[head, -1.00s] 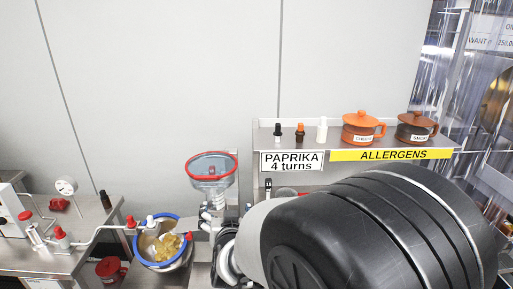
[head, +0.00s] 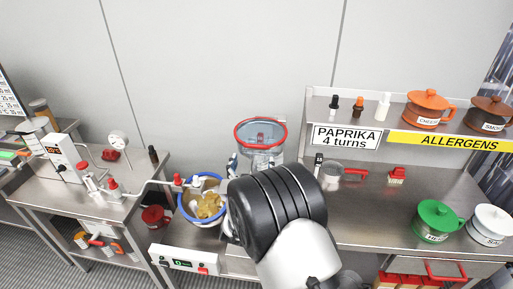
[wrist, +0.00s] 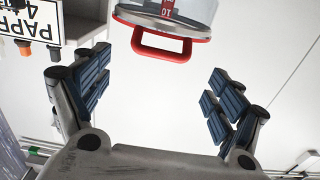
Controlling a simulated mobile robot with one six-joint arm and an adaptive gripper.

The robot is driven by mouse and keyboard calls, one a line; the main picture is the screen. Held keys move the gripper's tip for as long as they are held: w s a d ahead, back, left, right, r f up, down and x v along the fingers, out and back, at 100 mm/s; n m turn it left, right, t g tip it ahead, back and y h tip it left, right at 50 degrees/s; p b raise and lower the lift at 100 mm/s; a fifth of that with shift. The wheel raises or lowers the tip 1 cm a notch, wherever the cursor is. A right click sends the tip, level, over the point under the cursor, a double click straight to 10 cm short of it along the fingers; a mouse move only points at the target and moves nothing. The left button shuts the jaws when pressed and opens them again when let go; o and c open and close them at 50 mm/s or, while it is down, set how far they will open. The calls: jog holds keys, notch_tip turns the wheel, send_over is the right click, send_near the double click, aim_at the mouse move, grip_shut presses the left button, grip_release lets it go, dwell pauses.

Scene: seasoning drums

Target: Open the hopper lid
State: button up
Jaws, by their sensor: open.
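The hopper (head: 268,158) is a clear vessel at the middle of the head view. Its round lid (head: 262,133) has a red rim and lies over the top, seemingly closed. In the wrist view the red-rimmed lid shows at the top, with a red U-shaped handle (wrist: 160,53) sticking out towards my gripper. My gripper (wrist: 160,90) is open and empty, its blue-padded fingers wide apart. The handle lies beyond the fingertips, roughly centred between them, with no visible contact. In the head view my arm hides the gripper and the hopper's lower part.
A blue-rimmed bowl (head: 181,203) with yellowish contents stands left of the hopper. To the right is a shelf (head: 310,108) with small bottles, an orange pot (head: 427,103) and the paprika sign (head: 346,136). A green pot (head: 437,218) stands on the right counter. The wall behind is bare.

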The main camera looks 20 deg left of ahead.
aim_at(256, 147)
jog(key=x, duration=0.9)
jog(key=shift+b, duration=0.35)
jog(key=shift+c, duration=0.3)
jog(key=shift+r, duration=0.1)
jog(key=c, duration=1.2)
